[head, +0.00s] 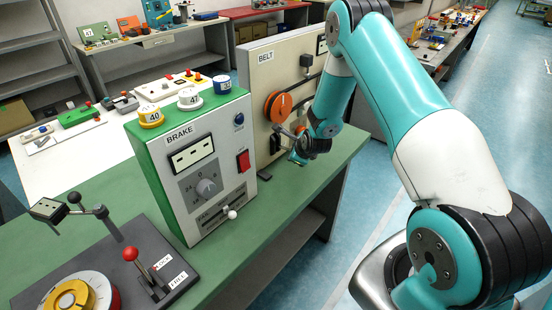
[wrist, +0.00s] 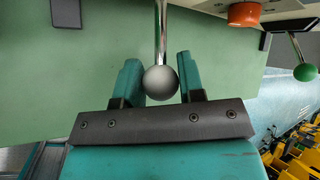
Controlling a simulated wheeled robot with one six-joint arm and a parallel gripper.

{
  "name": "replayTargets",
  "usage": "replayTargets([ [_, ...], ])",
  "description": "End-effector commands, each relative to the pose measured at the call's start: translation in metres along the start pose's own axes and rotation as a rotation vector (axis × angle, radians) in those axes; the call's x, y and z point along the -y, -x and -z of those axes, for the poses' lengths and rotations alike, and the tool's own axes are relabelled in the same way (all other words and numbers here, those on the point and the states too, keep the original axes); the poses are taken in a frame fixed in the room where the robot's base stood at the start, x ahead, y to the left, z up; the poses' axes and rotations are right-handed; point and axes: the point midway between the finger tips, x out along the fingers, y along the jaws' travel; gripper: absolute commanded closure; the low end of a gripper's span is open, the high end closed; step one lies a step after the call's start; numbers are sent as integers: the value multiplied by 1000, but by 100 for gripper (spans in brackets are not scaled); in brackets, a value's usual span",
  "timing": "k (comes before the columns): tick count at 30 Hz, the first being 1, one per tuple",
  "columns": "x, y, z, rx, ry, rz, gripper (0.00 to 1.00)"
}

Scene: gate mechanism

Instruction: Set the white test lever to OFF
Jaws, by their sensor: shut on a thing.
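The white test lever (wrist: 160,82) shows in the wrist view as a metal rod ending in a pale, shaded ball. My gripper (wrist: 158,78) has its two teal fingers on either side of that ball and is shut on it. In the head view my gripper (head: 300,150) is at the lower front of the beige BELT box (head: 262,62). The lever's ball is hard to make out there, behind the gripper. No OFF marking is readable in either view.
The BELT box carries an orange wheel (head: 278,106). The green-edged BRAKE box (head: 197,150) stands to its left, with a white-knobbed slider (head: 232,214). A red-knobbed lever (head: 130,254) is at the front left. The green bench (head: 262,222) is clear along its right edge.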

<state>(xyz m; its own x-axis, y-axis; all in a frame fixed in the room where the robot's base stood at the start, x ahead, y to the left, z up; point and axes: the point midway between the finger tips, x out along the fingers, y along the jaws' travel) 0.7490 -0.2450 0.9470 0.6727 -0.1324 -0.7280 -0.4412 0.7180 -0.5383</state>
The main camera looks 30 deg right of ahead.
Motion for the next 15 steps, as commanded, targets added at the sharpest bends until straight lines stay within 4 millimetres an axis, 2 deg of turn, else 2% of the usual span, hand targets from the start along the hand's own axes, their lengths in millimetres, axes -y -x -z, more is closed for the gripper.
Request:
replayTargets([
  [4, 11, 6, -5, 5, -4, 12, 100],
  [15, 24, 14, -20, 11, -2, 18, 100],
])
